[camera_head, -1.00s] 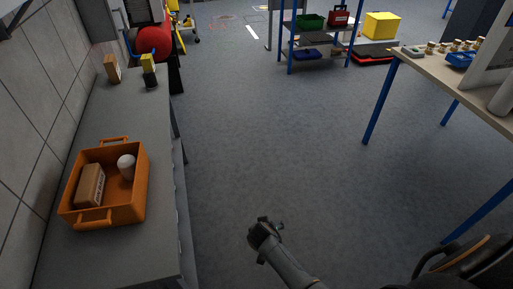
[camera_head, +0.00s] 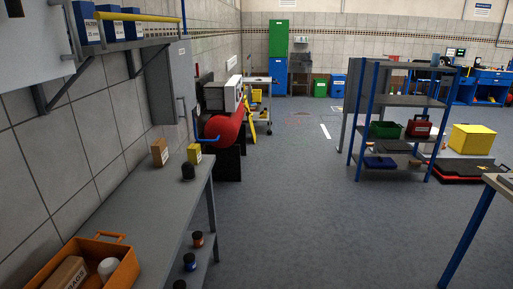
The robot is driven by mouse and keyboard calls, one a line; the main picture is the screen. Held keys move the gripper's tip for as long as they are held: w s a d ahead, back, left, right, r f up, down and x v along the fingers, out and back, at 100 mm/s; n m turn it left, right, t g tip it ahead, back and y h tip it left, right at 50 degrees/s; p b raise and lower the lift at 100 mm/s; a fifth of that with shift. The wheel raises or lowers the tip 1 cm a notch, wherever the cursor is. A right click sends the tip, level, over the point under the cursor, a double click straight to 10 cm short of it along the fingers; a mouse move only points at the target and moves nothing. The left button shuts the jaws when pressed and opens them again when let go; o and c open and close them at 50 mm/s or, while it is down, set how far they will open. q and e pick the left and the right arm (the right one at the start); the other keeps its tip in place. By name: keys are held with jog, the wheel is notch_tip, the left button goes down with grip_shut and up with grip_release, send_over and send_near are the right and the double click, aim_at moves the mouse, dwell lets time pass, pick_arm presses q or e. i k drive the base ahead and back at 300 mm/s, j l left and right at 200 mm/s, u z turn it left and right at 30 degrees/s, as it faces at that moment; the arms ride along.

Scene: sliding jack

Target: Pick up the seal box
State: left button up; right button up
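I cannot read which box is the seal box. A small brown box (camera_head: 159,152) with a label stands upright on the grey bench (camera_head: 135,207) at the left, near its far end. A small yellow box (camera_head: 194,153) stands to its right, behind a dark rounded item (camera_head: 188,171). A brown box (camera_head: 66,274), whose marking seems to read "BAGS", lies in the orange crate (camera_head: 125,270) on the near part of the bench. Neither of my grippers is in view.
A white container (camera_head: 107,268) is also in the crate. Blue labelled boxes (camera_head: 110,22) stand on a wall shelf above. Small jars (camera_head: 190,262) sit on the bench's lower shelf. A blue-framed rack (camera_head: 400,110) stands at right. The floor between is clear.

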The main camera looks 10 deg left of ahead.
aim_at(194, 150)
jog(key=i+l, duration=0.2)
jog(key=i, duration=0.25)
jog(key=i+l, duration=0.2)
jog(key=i, duration=0.25)
jog(key=i+l, duration=0.15)
jog(key=i, duration=0.3)
jog(key=u, duration=0.05)
